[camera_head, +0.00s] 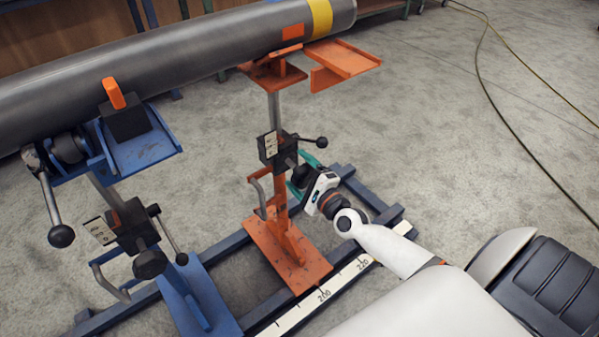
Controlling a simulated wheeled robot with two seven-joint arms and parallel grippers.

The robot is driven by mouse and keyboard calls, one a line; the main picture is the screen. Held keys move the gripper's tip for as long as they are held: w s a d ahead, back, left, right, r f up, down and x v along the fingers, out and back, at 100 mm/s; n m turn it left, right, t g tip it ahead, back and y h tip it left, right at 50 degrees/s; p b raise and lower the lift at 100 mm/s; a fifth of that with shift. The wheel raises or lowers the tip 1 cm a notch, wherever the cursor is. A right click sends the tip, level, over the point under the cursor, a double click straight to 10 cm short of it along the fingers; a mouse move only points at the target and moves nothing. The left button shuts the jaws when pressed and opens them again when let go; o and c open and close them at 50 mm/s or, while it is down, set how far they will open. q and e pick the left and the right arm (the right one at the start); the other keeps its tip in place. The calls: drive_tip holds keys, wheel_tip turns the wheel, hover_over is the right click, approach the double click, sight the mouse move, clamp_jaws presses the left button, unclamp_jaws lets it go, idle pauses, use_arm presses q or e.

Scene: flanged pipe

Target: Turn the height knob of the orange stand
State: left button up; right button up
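The orange stand (280,215) stands on the floor rails with its post upright under the pipe's right part. Its black clamp block (269,149) carries a lever with a ball end at the upper right and a black height knob (301,176) on the right side. My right gripper (302,175) comes from the lower right, with its teal fingers on either side of the knob. Whether the fingers press on the knob or stand slightly apart from it is too small to tell. My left gripper is not in view.
A grey pipe (180,50) with a yellow band crosses the top. A blue stand (190,295) with its own levers and knob stands at left. A white scale (322,295) lies along the rail at the orange stand's base. Cables lie on open floor at right.

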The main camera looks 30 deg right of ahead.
drive_tip(key=shift+s, duration=0.15)
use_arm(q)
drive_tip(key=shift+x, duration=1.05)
use_arm(e)
drive_tip(key=s, duration=1.1)
drive_tip(key=shift+s+d, duration=0.35)
drive_tip(key=shift+d, duration=0.1)
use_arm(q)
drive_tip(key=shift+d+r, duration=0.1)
